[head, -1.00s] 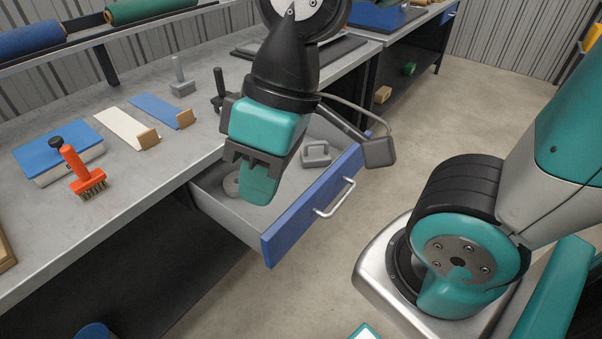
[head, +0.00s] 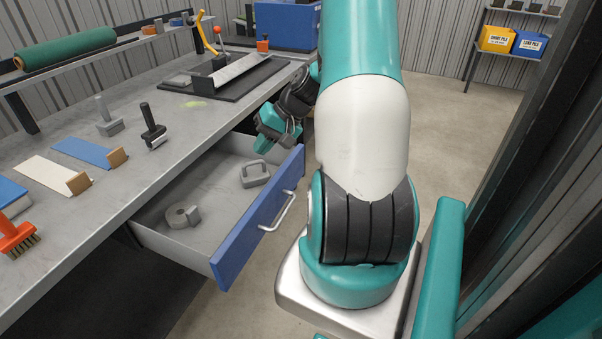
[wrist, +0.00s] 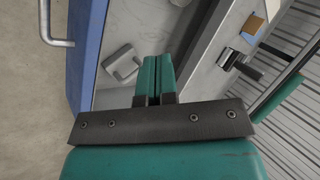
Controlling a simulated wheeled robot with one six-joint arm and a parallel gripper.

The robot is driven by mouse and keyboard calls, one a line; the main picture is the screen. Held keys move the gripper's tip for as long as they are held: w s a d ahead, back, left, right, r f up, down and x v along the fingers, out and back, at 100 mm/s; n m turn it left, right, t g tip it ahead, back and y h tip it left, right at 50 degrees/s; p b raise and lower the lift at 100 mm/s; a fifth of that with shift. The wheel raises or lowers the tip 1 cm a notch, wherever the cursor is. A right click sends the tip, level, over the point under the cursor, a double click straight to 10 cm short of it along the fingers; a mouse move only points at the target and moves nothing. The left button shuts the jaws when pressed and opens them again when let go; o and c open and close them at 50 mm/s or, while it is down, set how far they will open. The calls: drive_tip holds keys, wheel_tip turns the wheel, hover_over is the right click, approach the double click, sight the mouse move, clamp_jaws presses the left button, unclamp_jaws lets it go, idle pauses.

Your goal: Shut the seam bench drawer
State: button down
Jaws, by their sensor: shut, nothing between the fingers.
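The seam bench drawer (head: 222,262) stands open, pulled out from under the grey bench top. It has a blue front and a silver bar handle (head: 279,213). Inside lie a grey roll of tape (head: 178,216) and a grey handled block (head: 256,172). My gripper (head: 262,147) is shut and empty, near the far end of the drawer; the head view does not show clearly whether it touches anything. In the wrist view my closed fingers (wrist: 158,75) point over the drawer, with the handle (wrist: 46,28) to the left.
On the bench top (head: 120,175) lie a black-handled tool (head: 152,128), an orange brush (head: 14,238), and a blue and a white strip with wooden blocks. A black cutting stand (head: 225,78) sits farther back.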

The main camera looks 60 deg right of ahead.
drive_tip(key=s+d+f+m+t+h, duration=0.35)
drive_tip(key=s+d+f+m, duration=0.55)
drive_tip(key=s+d, duration=0.55)
drive_tip(key=n+p, duration=0.1)
drive_tip(key=p, duration=0.1)
approach(294, 177)
drive_tip(key=x, duration=0.5)
drive_tip(key=shift+w+f, duration=0.1)
drive_tip(key=shift+f, duration=0.35)
drive_tip(key=shift+w+h, duration=0.25)
drive_tip(key=shift+w, duration=0.25)
